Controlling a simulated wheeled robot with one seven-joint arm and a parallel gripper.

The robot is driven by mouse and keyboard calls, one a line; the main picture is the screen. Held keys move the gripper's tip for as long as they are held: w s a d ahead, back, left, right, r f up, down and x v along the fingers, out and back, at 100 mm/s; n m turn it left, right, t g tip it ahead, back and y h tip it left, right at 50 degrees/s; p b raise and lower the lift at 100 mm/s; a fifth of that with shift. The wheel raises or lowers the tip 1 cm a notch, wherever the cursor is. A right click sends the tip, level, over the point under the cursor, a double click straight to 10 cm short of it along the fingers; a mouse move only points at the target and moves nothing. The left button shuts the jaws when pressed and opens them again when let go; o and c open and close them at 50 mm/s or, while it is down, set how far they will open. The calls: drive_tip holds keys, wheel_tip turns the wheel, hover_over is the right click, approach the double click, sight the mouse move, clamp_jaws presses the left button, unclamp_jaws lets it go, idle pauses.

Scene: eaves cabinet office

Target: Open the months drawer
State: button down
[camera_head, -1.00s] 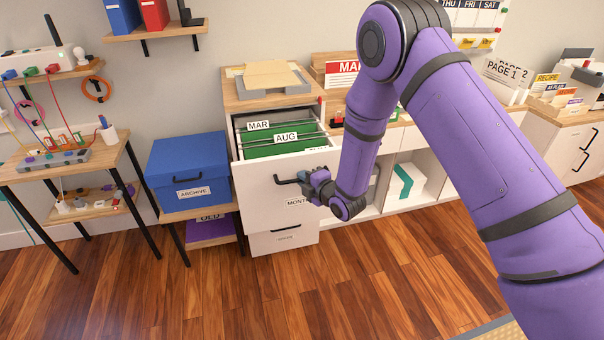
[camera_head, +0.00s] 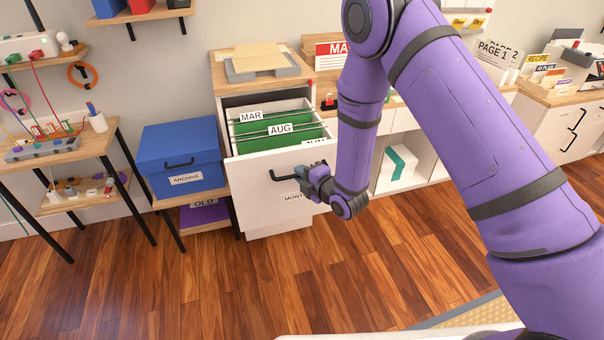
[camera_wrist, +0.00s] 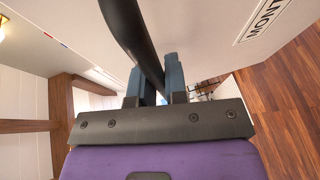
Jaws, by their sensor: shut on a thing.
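The months drawer (camera_head: 262,194) is the upper drawer of the white cabinet with a wooden top (camera_head: 232,88). It is pulled out, and green hanging files (camera_head: 262,138) tabbed MAR and AUG show inside. A third tab behind the drawer front is partly covered. My gripper (camera_head: 310,181) is at the drawer front, shut on the black bar handle (camera_head: 281,177). In the wrist view, the blue fingers (camera_wrist: 157,85) stand on both sides of the handle (camera_wrist: 130,30). The MONTHS label (camera_wrist: 264,18) is cut off there, and my gripper partly hides it in the head view.
A blue ARCHIVE box (camera_head: 180,155) stands left of the cabinet on a low wooden stand, with a purple OLD box (camera_head: 205,217) below. White shelving (camera_head: 425,165) is to the right. The wooden floor (camera_head: 200,290) in front is clear.

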drive_tip(key=c, duration=1.2)
unclamp_jaws()
drive_tip(key=shift+o, duration=0.2)
drive_tip(key=v, duration=1.1)
drive_tip(key=d+r+m+g+h, duration=0.1)
drive_tip(key=d+r+m+h, duration=0.45)
drive_tip(key=r, duration=0.65)
drive_tip(key=d+r+m+g+h, duration=0.1)
drive_tip(key=d+r+m+h, duration=0.1)
drive_tip(key=d+r+m, duration=0.75)
drive_tip(key=s+d+r+m+g+h, duration=0.1)
drive_tip(key=s+r+m, duration=0.4)
drive_tip(key=s, duration=0.8)
drive_tip(key=s+d+r+m+g+h, duration=0.1)
drive_tip(key=s+d+r+m+g, duration=0.3)
drive_tip(key=s+r, duration=0.5)
drive_tip(key=s+d+m, duration=0.1)
drive_tip(key=s+d, duration=0.1)
drive_tip(key=s, duration=0.2)
